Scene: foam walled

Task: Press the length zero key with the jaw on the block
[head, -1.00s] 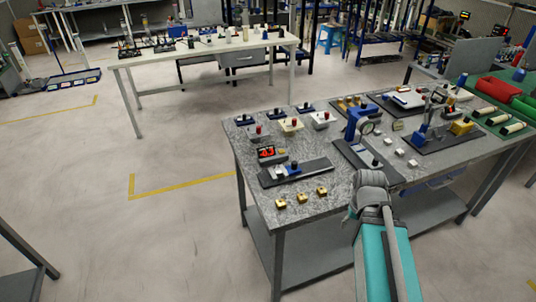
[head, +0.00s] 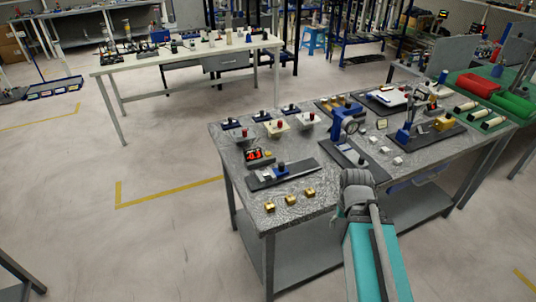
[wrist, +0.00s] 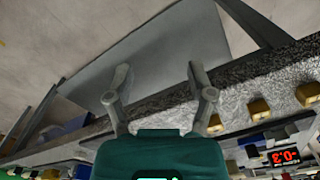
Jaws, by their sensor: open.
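The length display (head: 260,155), a dark box with red digits, stands on the near left part of the grey bench. It also shows upside down in the wrist view (wrist: 286,157), its digits small. In front of it a silver slide with a dark knob (head: 282,168) lies on a dark mat. I cannot tell which key is the zero key, or whether a jaw rests on a block. My gripper (wrist: 157,70) is open and empty, over the bench's front edge, right of the brass blocks (head: 290,201). Its fingers are hidden in the head view.
Brass blocks also line the bench edge in the wrist view (wrist: 258,108). A blue stand with a round dial (head: 347,125) and small white blocks stand further right. Open floor lies left of the bench (head: 150,230).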

